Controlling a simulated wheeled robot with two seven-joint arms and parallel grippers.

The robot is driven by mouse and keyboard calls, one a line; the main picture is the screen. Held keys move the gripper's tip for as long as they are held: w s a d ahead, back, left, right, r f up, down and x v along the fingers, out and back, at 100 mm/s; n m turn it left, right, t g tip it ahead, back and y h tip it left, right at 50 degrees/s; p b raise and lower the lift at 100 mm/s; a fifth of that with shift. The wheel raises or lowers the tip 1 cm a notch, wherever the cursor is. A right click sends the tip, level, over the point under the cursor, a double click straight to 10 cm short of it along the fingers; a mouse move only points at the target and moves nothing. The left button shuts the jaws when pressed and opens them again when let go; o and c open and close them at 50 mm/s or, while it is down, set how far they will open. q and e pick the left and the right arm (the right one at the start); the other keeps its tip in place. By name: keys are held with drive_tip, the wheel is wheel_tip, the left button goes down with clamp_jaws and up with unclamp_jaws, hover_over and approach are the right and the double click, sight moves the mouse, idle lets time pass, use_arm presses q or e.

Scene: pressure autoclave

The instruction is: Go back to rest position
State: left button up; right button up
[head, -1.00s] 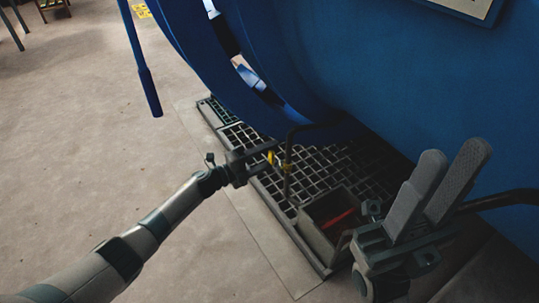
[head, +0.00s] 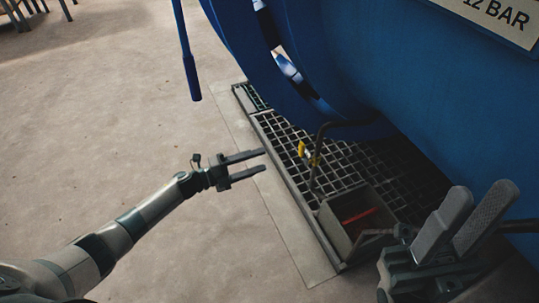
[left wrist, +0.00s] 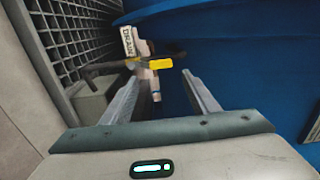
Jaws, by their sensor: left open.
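My left gripper (head: 265,160) is open and empty, over the left edge of the floor grating in the head view. It is apart from and left of the yellow valve handle (head: 301,149), which sits on the drain pipe (head: 313,180). In the left wrist view the yellow handle (left wrist: 160,64) and a white tag reading DRAIN (left wrist: 128,42) show beyond the gap between the open fingers (left wrist: 160,95). My right gripper (head: 482,190) is at the lower right of the head view, its two grey fingers pointing up with an empty gap between them.
The big blue autoclave (head: 400,85) fills the right side. A grey box (head: 337,228) with something red inside stands on the black grating (head: 277,128). A blue bar (head: 188,60) hangs at the upper left.

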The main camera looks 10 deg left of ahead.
use_arm(q)
drive_tip(key=shift+v, duration=0.8)
